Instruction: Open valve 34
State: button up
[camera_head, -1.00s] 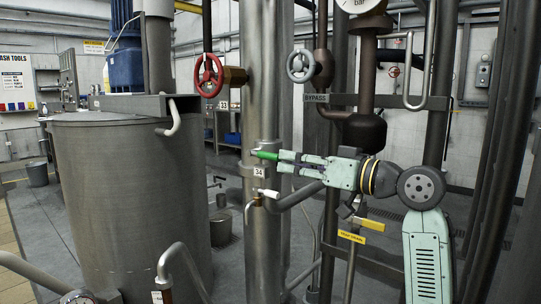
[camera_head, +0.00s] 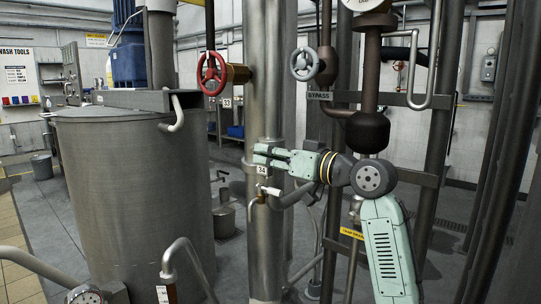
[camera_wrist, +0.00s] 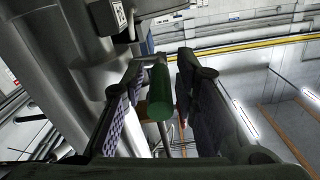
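A tag reading 34 (camera_head: 261,170) sits on the tall grey vertical pipe, near the middle of the head view. It also shows at the top of the wrist view (camera_wrist: 120,13). My gripper (camera_head: 262,155) is at this pipe, just above the tag, and its fingers hide the green handle in the head view. In the wrist view the green handle (camera_wrist: 160,93) stands between my two finger pads (camera_wrist: 162,85), with gaps on both sides. The fingers look open around it. A small white-handled valve (camera_head: 269,190) is on the pipe below the tag.
A red handwheel (camera_head: 212,74) and a grey handwheel (camera_head: 304,64) are above, near a BYPASS sign (camera_head: 318,96). A large grey tank (camera_head: 130,190) stands to the left. Dark vertical pipes (camera_head: 440,100) crowd the right. Curved pipes (camera_head: 180,260) rise in the foreground.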

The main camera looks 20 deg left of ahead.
grip_shut()
dwell(0.5)
jog(key=shift+r, duration=0.1)
